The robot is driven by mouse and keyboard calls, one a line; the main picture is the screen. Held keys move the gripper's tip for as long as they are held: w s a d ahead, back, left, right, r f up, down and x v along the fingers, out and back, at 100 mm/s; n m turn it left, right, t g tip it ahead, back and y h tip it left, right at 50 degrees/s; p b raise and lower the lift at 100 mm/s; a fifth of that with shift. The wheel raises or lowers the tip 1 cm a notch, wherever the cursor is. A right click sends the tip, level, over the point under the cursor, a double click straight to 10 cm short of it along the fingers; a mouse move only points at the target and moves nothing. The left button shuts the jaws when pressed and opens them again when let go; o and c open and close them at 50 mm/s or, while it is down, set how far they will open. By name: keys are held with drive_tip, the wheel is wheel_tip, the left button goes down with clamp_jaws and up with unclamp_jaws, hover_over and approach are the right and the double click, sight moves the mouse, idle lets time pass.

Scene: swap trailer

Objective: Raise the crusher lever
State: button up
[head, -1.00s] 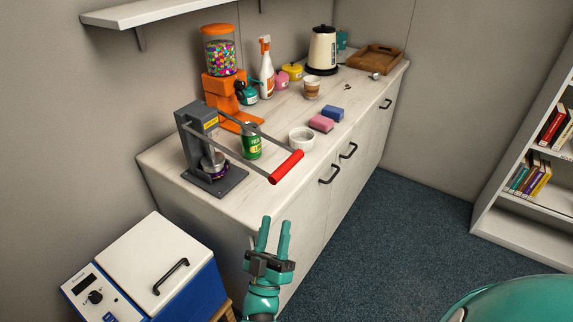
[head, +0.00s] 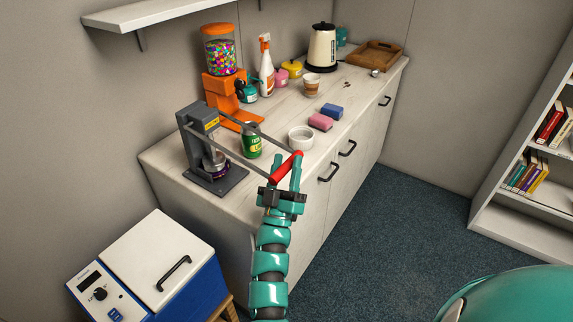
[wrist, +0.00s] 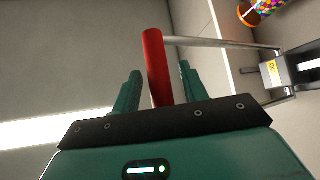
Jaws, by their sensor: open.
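The grey can crusher (head: 201,140) stands on the near left end of the counter. Its lever reaches forward and down over the counter's front edge and ends in a red handle (head: 286,169). My gripper (head: 283,178) is open at the handle, its fingers partly overlapping it in the head view. In the wrist view, the red handle (wrist: 156,60) lies between my two teal fingers, with gaps visible on both sides. Contact with the handle cannot be told. A green can (head: 251,141) stands upright beside the crusher, behind the lever arms.
An orange candy dispenser (head: 221,80) stands behind. A blue and white box (head: 158,262) is at lower left. Carpet (head: 385,240) is clear to the right.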

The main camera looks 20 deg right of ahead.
clamp_jaws()
drive_tip(key=shift+r, duration=0.15)
